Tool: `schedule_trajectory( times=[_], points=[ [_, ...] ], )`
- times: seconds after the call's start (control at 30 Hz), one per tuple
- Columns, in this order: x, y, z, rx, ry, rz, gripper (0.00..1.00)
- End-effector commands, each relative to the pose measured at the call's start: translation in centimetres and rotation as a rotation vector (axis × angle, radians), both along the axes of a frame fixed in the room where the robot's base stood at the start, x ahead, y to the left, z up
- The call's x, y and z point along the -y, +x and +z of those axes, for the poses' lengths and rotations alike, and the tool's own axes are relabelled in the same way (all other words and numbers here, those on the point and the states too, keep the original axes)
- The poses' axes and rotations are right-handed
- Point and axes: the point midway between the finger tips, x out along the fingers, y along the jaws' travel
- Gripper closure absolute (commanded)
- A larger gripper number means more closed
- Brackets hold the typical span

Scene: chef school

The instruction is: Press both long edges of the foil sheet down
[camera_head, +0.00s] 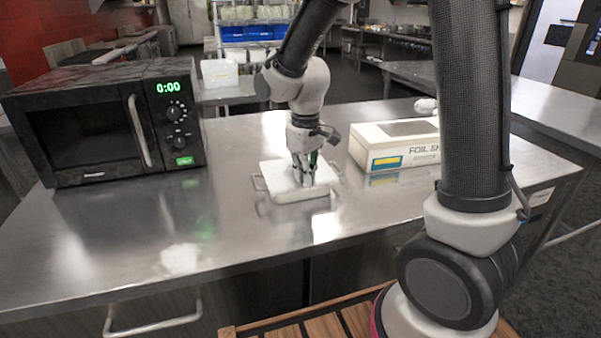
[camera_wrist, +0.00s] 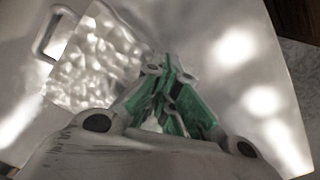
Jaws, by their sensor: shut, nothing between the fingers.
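A pale foil sheet (camera_head: 278,178) lies over a shallow pan on the steel counter. Pan handles (camera_head: 258,182) stick out at the left and right sides. In the wrist view the foil (camera_wrist: 97,62) looks crinkled and shiny, with one handle (camera_wrist: 50,35) at upper left. My gripper (camera_head: 304,182) points down over the right part of the sheet. Its green fingers (camera_wrist: 166,68) are together and empty, near the edge of the crinkled area. I cannot tell whether the tips touch the foil. The gripper hides part of the sheet.
A black microwave (camera_head: 110,118) stands at the left. A white foil-sheet box (camera_head: 398,146) lies right of the pan. My own arm blocks the view at right.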

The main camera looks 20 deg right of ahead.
Motion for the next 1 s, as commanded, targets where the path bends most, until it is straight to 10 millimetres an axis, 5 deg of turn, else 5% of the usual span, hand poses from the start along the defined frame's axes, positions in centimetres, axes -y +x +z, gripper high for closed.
schedule_trajectory(
  times=[1.0],
  points=[
    [0.0, 0.0, 7.0, -0.001, -0.001, 0.0, 1.0]
  ],
)
